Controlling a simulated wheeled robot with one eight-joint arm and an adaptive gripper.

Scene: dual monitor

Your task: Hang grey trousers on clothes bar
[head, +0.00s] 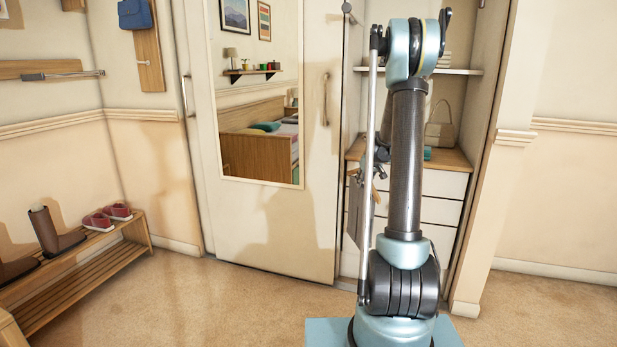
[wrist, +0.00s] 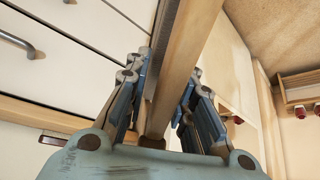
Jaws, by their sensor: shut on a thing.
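A flat grey cloth, which looks like the grey trousers (head: 354,208), hangs beside my arm in the head view, in front of the wardrobe. A small wooden piece like a hanger (head: 379,183) shows above it, partly hidden by my arm. In the wrist view my gripper (wrist: 172,92) has its fingers on both sides of a long wooden bar (wrist: 187,50) with a grey strip along its left side. It looks like the trousers' hanger. A metal bar (head: 62,75) sits on a wooden board on the left wall.
The wardrobe's open bay has white drawers (head: 442,184), a shelf and a beige handbag (head: 439,134). A mirrored door (head: 312,215) stands left of it. A shoe rack (head: 85,262) with boots and red shoes (head: 106,217) lines the left wall. The middle floor is clear.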

